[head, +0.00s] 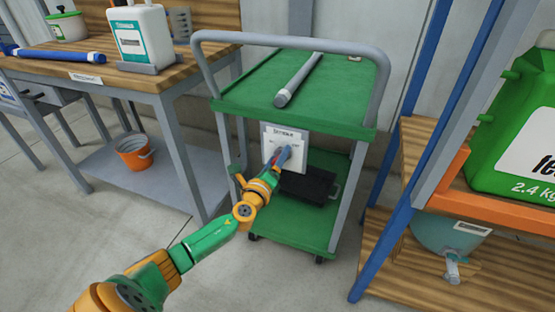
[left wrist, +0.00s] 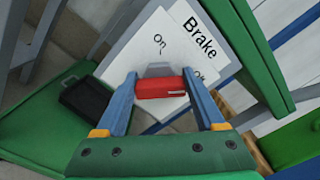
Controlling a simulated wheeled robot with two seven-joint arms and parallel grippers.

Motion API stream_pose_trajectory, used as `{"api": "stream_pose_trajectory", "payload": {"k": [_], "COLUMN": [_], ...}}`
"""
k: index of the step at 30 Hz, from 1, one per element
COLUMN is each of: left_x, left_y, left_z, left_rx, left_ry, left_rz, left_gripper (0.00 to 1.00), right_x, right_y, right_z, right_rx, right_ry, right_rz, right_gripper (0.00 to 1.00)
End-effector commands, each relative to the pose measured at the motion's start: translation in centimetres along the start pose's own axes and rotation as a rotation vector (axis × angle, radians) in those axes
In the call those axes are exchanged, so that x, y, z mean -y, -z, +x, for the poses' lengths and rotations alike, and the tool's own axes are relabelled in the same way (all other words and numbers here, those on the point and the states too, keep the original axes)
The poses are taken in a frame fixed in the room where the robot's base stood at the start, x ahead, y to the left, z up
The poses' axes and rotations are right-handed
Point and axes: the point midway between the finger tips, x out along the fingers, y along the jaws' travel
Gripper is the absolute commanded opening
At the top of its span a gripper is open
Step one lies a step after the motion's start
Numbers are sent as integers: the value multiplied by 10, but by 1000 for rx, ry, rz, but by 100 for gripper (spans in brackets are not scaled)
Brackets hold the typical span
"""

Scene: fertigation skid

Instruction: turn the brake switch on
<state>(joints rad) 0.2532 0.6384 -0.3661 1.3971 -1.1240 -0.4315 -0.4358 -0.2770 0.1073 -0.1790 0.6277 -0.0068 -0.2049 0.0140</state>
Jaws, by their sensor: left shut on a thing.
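The brake panel (head: 299,158) is a white plate on the front of the green cart (head: 250,112), just under its top deck. In the left wrist view the panel (left wrist: 180,50) reads "Brake", with "on" at its left and a second, partly hidden mark at its right. The brake switch (left wrist: 160,90) has a red handle. My left gripper (head: 279,158) is at the panel, and in the left wrist view its blue fingers (left wrist: 162,84) are shut on the red handle from both sides. The switch's exact setting is hard to tell. My right gripper is out of view.
A grey pipe (head: 299,80) lies on the cart's top deck, and a black tray (head: 308,186) is on its lower deck. A wooden workbench (head: 150,82) stands left, with an orange bucket (head: 135,152) beneath. A blue-post shelf (head: 398,185) stands close at right.

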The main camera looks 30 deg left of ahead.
Motion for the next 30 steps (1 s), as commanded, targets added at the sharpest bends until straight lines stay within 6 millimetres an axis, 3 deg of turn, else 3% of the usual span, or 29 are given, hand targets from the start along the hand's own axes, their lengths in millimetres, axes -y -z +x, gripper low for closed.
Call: {"api": "stream_pose_trajectory", "payload": {"k": [15,30], "left_x": [-4,-5], "left_y": [3,4], "left_z": [0,0], "left_rx": [-1,-2], "left_ry": [0,-1], "left_rz": [-458,-933], "left_gripper": [15,15], "right_x": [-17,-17], "right_y": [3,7], "right_z": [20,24], "right_rx": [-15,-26], "right_ry": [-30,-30], "right_rz": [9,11], "right_gripper": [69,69]}}
